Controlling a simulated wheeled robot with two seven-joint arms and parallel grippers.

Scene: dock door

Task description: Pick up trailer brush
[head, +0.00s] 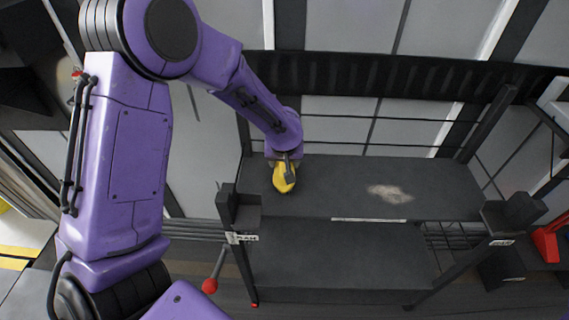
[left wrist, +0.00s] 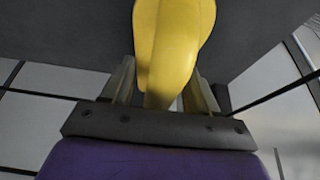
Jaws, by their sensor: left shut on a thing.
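The trailer brush looks to be the yellow object (head: 283,178) at the end of my left arm, over the left part of the dark shelf's top board (head: 335,180). My left gripper (head: 287,160) is shut on it. In the left wrist view the yellow brush (left wrist: 172,50) stands between the two fingers of my left gripper (left wrist: 160,88), its rounded yellow part filling the upper middle. Its bristles are not visible. I cannot tell whether it touches the board. My right gripper is in neither view.
The shelf has a lower board (head: 335,255) and dark corner posts. A pale worn patch (head: 390,194) marks the top board, which is otherwise clear to the right. A red ball-tipped lever (head: 210,285) stands at the shelf's front left. A red object (head: 546,243) is at the far right.

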